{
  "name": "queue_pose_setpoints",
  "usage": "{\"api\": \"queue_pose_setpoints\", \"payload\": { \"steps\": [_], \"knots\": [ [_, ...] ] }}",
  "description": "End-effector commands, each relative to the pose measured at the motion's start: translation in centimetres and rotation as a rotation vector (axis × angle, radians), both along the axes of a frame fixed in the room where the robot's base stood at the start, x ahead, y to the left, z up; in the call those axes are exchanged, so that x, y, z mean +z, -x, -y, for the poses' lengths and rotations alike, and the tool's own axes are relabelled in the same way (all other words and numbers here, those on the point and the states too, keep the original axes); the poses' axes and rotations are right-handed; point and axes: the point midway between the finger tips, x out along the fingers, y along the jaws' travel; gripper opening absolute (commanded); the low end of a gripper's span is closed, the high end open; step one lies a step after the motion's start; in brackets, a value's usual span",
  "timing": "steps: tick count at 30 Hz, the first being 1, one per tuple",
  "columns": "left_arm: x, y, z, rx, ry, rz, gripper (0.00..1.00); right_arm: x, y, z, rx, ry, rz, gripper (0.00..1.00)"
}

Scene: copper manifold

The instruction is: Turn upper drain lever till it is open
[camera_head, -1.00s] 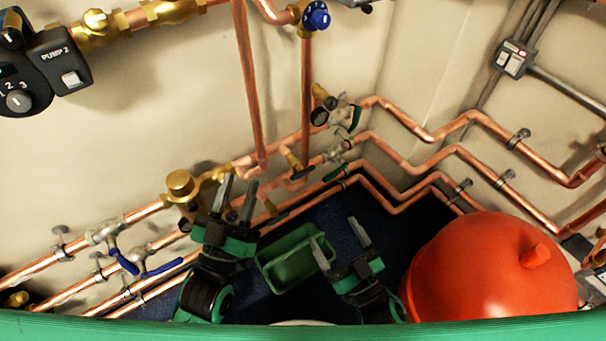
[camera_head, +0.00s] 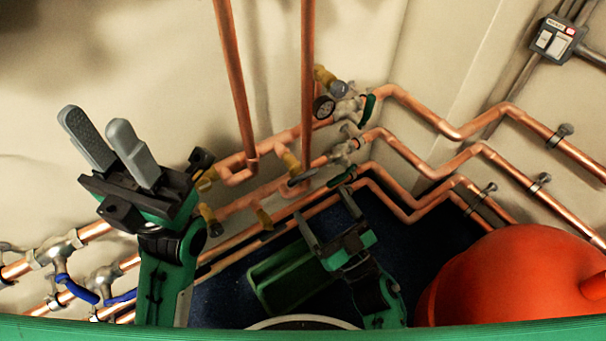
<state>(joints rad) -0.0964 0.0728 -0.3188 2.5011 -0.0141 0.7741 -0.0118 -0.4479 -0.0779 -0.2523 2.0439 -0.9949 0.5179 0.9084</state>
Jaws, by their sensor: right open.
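Several valves sit on the copper pipes along the wall. I cannot tell for sure which one carries the upper drain lever. A brass outlet with a dark lever (camera_head: 302,178) hangs from the pipes near the middle. Green-handled valves are to its right, an upper one (camera_head: 368,106) and a lower one (camera_head: 342,177). My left gripper (camera_head: 96,122) is open and empty, raised before the bare wall at left, apart from the valves. My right gripper (camera_head: 325,205) is open and empty, low in front of the pipes, below the dark lever in the picture.
Blue-handled valves (camera_head: 77,288) are at lower left. A red tank (camera_head: 515,280) fills the lower right. The left wall is bare.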

Motion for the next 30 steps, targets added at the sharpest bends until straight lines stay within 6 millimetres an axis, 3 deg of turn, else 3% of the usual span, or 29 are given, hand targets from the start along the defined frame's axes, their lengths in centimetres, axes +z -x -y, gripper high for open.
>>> {"api": "queue_pose_setpoints", "payload": {
  "steps": [12, 27, 30],
  "knots": [
    [0.1, -0.1, 0.4, -0.015, 0.0, 0.014, 0.36, 2.7, -5.5, -3.6, 0.001, 0.001, 0.002, 0.85],
    [0.3, -0.1, 0.5, -0.016, 0.0, 0.018, 0.36, 3.3, -6.6, -4.4, 0.0, -0.001, -0.001, 0.85],
    [0.3, -0.1, 0.5, -0.016, 0.001, 0.018, 0.36, 3.3, -6.6, -4.4, 0.0, -0.001, -0.001, 0.68]
  ]
}}
